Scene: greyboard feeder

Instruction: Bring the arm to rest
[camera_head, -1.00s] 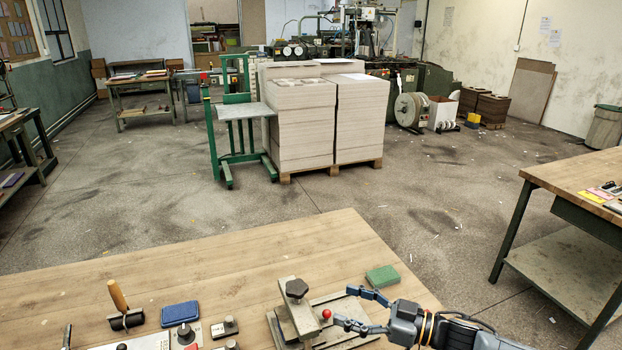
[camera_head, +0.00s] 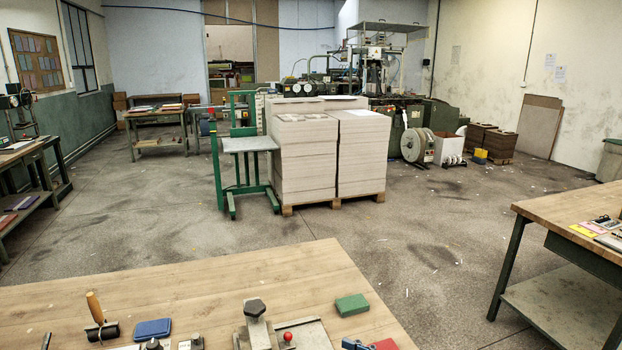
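On the wooden bench (camera_head: 220,280) are a fixture with a dark knob (camera_head: 255,308), a red knob (camera_head: 287,338), a green block (camera_head: 351,305), a blue pad (camera_head: 152,329), a wooden-handled roller (camera_head: 97,310) and a red piece (camera_head: 385,344). Board stacks (camera_head: 305,160) stand beyond.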

